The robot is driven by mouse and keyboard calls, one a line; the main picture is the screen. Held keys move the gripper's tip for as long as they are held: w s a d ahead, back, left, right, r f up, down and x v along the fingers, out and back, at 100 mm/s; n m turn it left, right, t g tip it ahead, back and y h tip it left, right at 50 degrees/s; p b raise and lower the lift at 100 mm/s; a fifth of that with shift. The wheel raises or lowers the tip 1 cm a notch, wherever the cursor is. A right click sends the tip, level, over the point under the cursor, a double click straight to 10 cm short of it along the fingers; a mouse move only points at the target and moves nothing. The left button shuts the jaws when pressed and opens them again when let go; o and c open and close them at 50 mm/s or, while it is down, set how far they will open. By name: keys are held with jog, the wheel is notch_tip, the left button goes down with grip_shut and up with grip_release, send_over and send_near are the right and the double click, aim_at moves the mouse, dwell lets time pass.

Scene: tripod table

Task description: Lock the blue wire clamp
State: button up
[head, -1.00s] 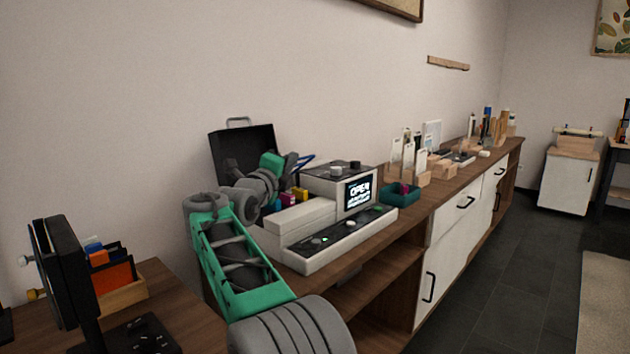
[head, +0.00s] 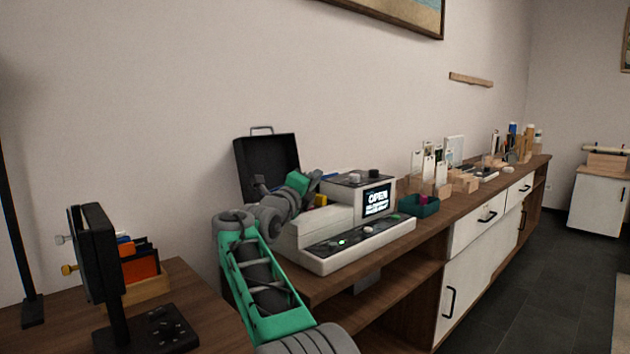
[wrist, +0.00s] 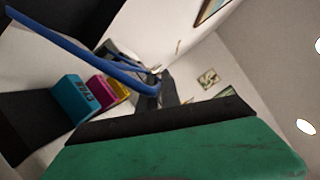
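A blue wire clamp (wrist: 85,52) shows in the wrist view as a bent wire running from the upper left to the middle. Its inner end lies close to the dark part beyond the green-and-black part of my gripper (wrist: 175,135); I cannot tell whether they touch. In the head view, my gripper (head: 303,184) is over the back left of a white machine (head: 300,238), partly hidden by my own arm. Its fingertips are too small and covered to tell open from shut. The machine's screen (head: 376,200) reads "OPEN".
Cyan (wrist: 71,98), magenta (wrist: 103,88) and yellow (wrist: 121,86) blocks stand beside the wire. An open black case (head: 267,163) is behind my gripper. A teal bin (head: 419,207) sits right of the machine. A monitor (head: 98,250) stands at left.

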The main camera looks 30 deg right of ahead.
jog(key=o, duration=0.4)
jog(key=shift+o, duration=0.2)
jog(key=v, duration=0.8)
jog(key=shift+d, duration=0.1)
jog(key=shift+s+a+f+b, duration=0.35)
jog(key=shift+a+b, duration=0.2)
jog(key=shift+b, duration=0.3)
jog(key=b+v, duration=0.3)
jog(key=v, duration=0.4)
jog(key=shift+a+f, duration=0.2)
jog(key=shift+a, duration=0.1)
